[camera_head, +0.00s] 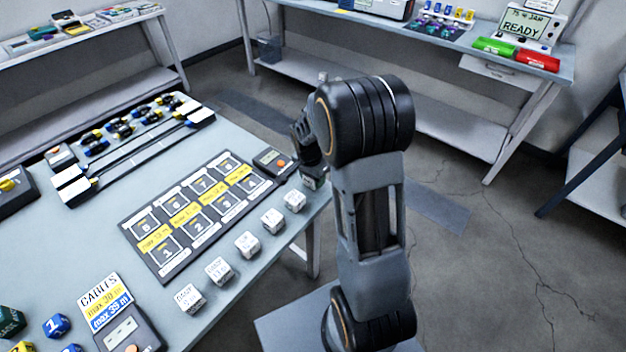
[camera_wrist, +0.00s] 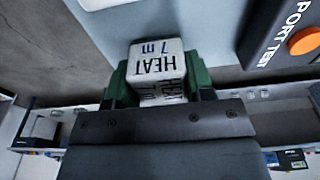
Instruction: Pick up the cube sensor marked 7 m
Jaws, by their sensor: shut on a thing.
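The white cube sensor marked "HEAT 7 m" (camera_wrist: 157,58) sits between the green-padded fingers of my gripper (camera_wrist: 158,84) in the wrist view. Its lettering shows upside down there. The fingers are shut on it from two sides. In the head view my gripper (camera_head: 312,172) is at the right edge of the table, at the far end of a row of white cubes. The held cube is mostly hidden there by my arm and gripper. I cannot tell whether it touches the table.
Several white cubes (camera_head: 247,244) stand along the table's front edge. A dark board with numbered squares (camera_head: 175,262) lies behind them. A port tester with an orange button (camera_head: 272,160) is close beside my gripper; it also shows in the wrist view (camera_wrist: 285,40). Open floor lies right.

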